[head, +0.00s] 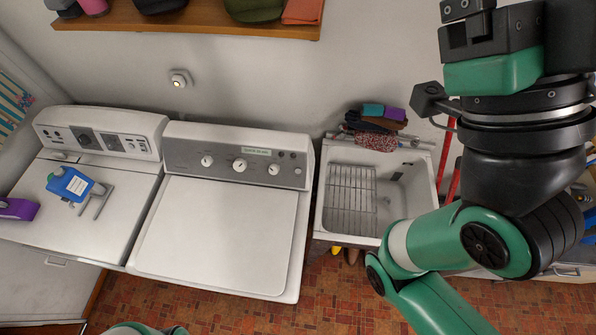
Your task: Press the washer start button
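The white machine (220,235) in the middle has a closed lid and a grey control panel (225,158) with several white knobs. A small lit display (257,151) and small round buttons (288,155) sit at the panel's right end; their labels are too small to read. A second white machine (75,235) stands to its left, with dials on its own panel (98,140). My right gripper (468,30) is high at the upper right, well apart from the panel; its fingers cannot be made out clearly. My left gripper is out of view.
A utility tub (405,190) with a wire rack (351,200) stands right of the middle machine, with folded cloths (375,125) behind. A blue bottle (74,186) and purple item (18,208) are on the left machine. A wooden shelf (200,25) hangs above.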

